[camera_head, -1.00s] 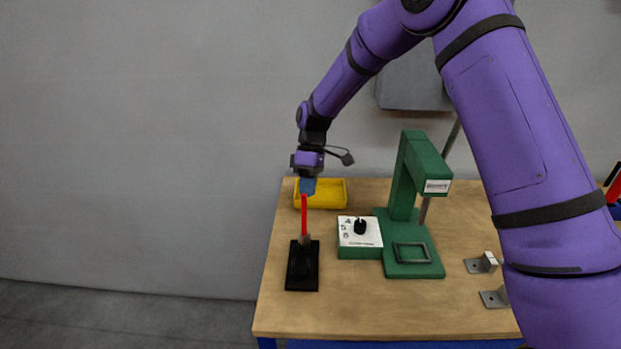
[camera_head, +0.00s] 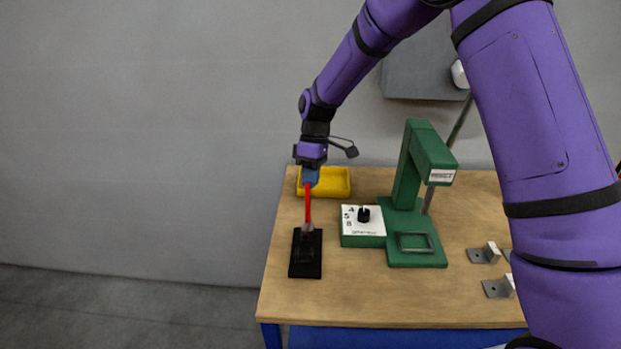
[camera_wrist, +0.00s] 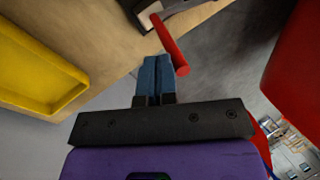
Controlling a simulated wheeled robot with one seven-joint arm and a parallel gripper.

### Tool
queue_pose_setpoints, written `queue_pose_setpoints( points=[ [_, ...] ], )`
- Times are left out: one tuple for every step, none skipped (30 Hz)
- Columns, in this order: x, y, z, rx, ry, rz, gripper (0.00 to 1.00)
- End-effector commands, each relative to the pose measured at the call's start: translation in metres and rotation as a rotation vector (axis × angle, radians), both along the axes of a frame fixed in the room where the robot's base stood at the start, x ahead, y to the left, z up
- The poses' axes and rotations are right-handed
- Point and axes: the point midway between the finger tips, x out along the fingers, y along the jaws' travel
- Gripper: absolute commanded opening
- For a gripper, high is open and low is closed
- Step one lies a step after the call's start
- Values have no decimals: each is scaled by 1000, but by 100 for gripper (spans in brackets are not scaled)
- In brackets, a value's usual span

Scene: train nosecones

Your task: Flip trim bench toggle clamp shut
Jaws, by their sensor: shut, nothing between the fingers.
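The toggle clamp has a black base plate (camera_head: 305,262) on the left part of the bench. Its red handle (camera_head: 308,207) stands upright from the base; the red handle also shows in the wrist view (camera_wrist: 170,45). My gripper (camera_head: 310,178) is right at the top end of the handle. In the wrist view its blue fingers (camera_wrist: 156,75) are closed together with nothing between them. The handle's end lies beside the fingertips, close to or touching them; I cannot tell which. The clamp's lower parts are small and hard to make out.
A yellow tray (camera_head: 337,191) sits behind the clamp and shows at the left of the wrist view (camera_wrist: 40,65). A green box with a black knob (camera_head: 364,215) and a green press (camera_head: 407,180) stand to the right. Metal brackets (camera_head: 485,254) lie further right. The bench's front left is bare.

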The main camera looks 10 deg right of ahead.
Motion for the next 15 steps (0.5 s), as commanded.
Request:
queue_pose_setpoints(
  points=[
    [-1, 1, 1, -1, -11, 1, 0],
    [-2, 1, 1, -3, -18, 0, 0],
    [-4, 1, 2, -5, -29, 2, 0],
    [-5, 1, 2, -8, -39, 2, 0],
    [-7, 2, 3, -9, -51, 3, 0],
    [-9, 2, 3, -13, -68, 4, 0],
    [-12, 3, 4, -15, -83, 4, 0],
    [-13, 4, 4, -19, -100, 3, 0],
    [-17, 4, 5, -24, -126, 4, 0],
    [-20, 5, 6, -28, -147, 5, 0],
    [-23, 5, 6, -33, -169, 5, 0],
    [-27, 6, 7, -39, -203, 5, 0],
    [-31, 7, 7, -44, -230, 5, 0],
    [-34, 7, 7, -50, -256, 7, 0],
    [-38, 8, 7, -56, -290, 5, 0]
  ],
)
